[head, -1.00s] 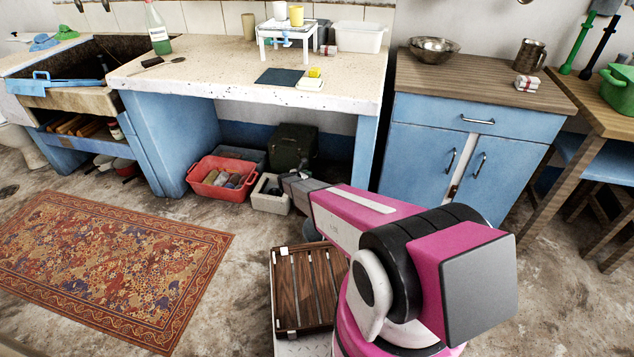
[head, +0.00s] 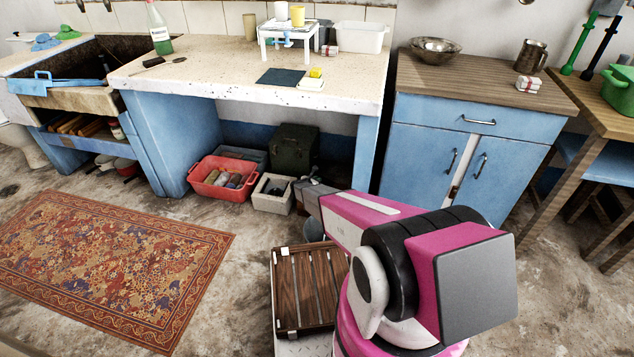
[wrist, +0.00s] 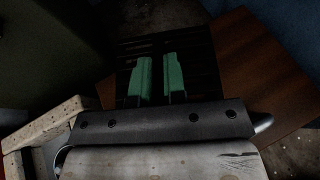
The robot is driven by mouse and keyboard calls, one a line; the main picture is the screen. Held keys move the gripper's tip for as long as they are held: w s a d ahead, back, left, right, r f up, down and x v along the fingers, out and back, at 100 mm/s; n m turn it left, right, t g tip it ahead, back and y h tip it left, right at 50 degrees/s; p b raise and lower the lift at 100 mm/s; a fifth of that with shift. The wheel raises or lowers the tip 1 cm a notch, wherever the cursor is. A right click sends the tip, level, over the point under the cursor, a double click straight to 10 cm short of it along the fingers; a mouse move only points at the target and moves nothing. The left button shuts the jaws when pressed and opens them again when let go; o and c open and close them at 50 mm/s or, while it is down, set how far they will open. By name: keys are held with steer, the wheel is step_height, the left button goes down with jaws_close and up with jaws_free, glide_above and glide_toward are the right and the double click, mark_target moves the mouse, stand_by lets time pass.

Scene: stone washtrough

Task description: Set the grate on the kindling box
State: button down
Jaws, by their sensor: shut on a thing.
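My gripper (wrist: 158,78) has two green fingers. They are shut on the grate (wrist: 195,55), a dark barred piece that shows dimly beyond the fingertips in the wrist view. A brown wooden surface (wrist: 265,75), which looks like the kindling box, shows to the right of the grate and partly behind it. Whether the grate touches it or hangs above it, I cannot tell. In the head view my gripper (head: 308,184) is low, by the opening under the stone counter; my arm hides the wooden surface there, and I cannot make out the grate.
A pale open box (head: 272,194) stands left of my gripper and shows at lower left in the wrist view (wrist: 40,135). A red crate (head: 222,180) and a dark green box (head: 293,148) are under the counter (head: 215,80). A blue cabinet (head: 420,140) stands to the right.

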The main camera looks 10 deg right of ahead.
steer(key=shift+f, duration=0.1)
steer(key=c, duration=1.2)
jaws_free()
